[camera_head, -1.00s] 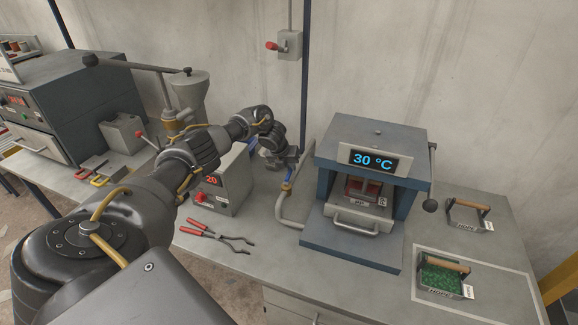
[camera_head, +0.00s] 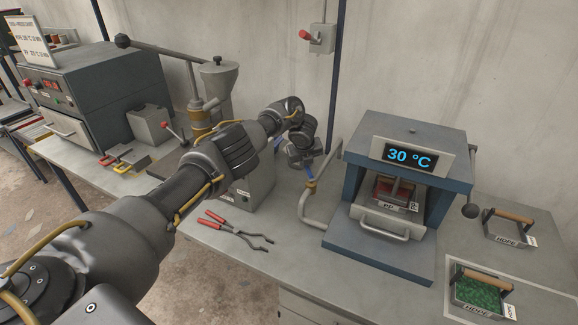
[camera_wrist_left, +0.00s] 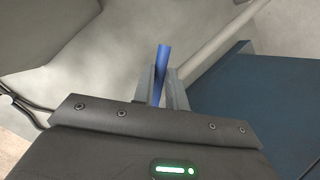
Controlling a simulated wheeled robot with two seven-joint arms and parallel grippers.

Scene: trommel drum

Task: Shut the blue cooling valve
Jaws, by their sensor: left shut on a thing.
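The blue valve handle (camera_head: 309,171) sits on a brass fitting (camera_head: 311,186) on the grey pipe at the left side of the press. In the left wrist view the blue handle (camera_wrist_left: 162,62) stands between the two jaw fingers, its end sticking out past them. My left gripper (camera_head: 306,160) is shut on this handle; it also shows in the left wrist view (camera_wrist_left: 161,86). The head view shows the handle roughly in line with the pipe, partly hidden by the gripper. My right gripper is not in view.
The blue press (camera_head: 375,250) with a 30 °C display stands just right of the valve. Red-handled tongs (camera_head: 238,230) lie on the bench in front. A grey box (camera_head: 250,190) is left of the valve, partly behind my arm. Handled molds (camera_head: 480,290) are at right.

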